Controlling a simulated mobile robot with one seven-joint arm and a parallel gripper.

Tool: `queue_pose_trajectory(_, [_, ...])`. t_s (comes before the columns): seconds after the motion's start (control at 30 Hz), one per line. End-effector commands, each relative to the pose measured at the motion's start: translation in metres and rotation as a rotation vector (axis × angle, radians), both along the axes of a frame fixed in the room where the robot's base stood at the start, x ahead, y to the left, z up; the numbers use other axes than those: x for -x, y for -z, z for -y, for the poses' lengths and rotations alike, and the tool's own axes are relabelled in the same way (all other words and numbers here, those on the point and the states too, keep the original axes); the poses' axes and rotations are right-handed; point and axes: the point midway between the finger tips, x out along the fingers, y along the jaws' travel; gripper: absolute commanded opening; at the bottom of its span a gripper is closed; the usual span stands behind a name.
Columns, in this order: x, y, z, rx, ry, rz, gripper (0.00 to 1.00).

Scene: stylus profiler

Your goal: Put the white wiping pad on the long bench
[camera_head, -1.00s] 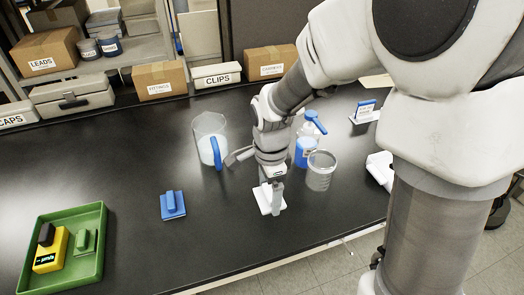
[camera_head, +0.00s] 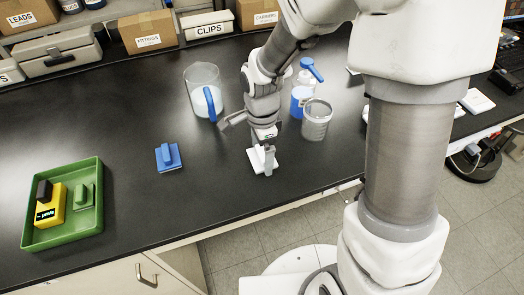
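The white wiping pad (camera_head: 258,167) is a small flat white plate under my gripper, at the bench's front middle. My gripper (camera_head: 267,160) points down with its fingers at the pad's top and looks shut on it; the fingers hide most of the pad's grip. The pad is at or very close to the black top of the long bench (camera_head: 130,200); I cannot tell if it touches. A blue pad (camera_head: 168,157) with a raised handle lies to the left on the bench.
A glass pitcher (camera_head: 203,92) with a blue handle, a blue-labelled bottle (camera_head: 301,98) and a clear beaker (camera_head: 316,120) stand behind my gripper. A green tray (camera_head: 88,228) holds a yellow device (camera_head: 50,205) and a green pad (camera_head: 83,197). Bench between blue pad and gripper is clear.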

Motion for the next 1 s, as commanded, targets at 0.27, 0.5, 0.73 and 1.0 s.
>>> queue_pose_trajectory(0.27, [0.0, -0.007, 0.0, 0.0, 0.001, 0.0, 1.0])
queue_pose_trajectory(0.5, [-0.001, -0.055, 0.0, -0.001, 0.001, 0.007, 1.0])
queue_pose_trajectory(0.73, [-0.001, -0.101, 0.0, 0.0, 0.0, 0.005, 1.0])
queue_pose_trajectory(1.0, [0.001, -0.127, 0.002, 0.0, -0.016, 0.008, 1.0])
